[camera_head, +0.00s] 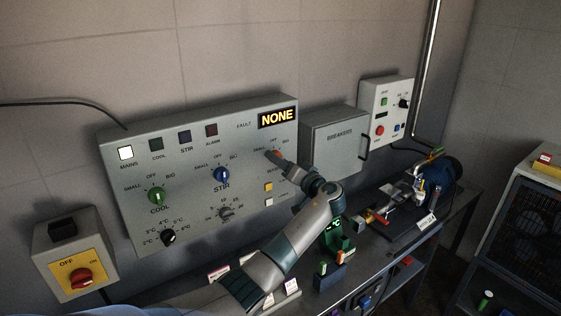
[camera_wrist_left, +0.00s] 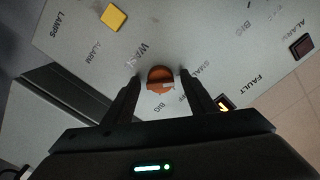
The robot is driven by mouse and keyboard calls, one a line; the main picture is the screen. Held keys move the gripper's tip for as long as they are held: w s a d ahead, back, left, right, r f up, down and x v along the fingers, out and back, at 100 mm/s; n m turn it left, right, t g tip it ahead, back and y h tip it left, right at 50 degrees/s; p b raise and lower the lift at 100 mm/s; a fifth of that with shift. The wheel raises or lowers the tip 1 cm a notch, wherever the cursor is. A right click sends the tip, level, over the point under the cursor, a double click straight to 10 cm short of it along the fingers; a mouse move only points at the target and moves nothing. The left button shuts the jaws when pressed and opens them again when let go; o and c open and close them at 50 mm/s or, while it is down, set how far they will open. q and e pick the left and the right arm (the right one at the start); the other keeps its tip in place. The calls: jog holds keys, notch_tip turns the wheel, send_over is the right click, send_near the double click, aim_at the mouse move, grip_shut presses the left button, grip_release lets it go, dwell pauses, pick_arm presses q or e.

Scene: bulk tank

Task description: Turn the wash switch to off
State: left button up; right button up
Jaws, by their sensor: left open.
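The wash switch is an orange round knob (camera_wrist_left: 160,77) on the grey control panel (camera_wrist_left: 90,45). A pale mark shows on its lower right part in the left wrist view; I cannot tell exactly which label it points to. WASH, SMALL, OFF and BIG are printed around it. My left gripper (camera_wrist_left: 159,84) is open, with one finger on each side of the knob. I cannot tell whether either finger touches it. My right gripper is not in view.
A yellow button (camera_wrist_left: 113,17) sits near the knob. The green cool knob (camera_head: 157,195) and blue stir knob (camera_head: 222,174) are to the left. The fault display (camera_head: 277,117) reads NONE. The breakers box (camera_head: 335,143) sticks out on the right. A cluttered bench (camera_head: 385,258) runs below.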

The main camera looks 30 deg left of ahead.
pick_arm(q)
jog(key=shift+c, duration=0.5)
jog(key=c, duration=0.9)
jog(key=shift+m, duration=0.3)
jog(key=shift+r+m+p, duration=0.1)
jog(key=shift+m+p, duration=0.2)
jog(key=shift+m, duration=4.4)
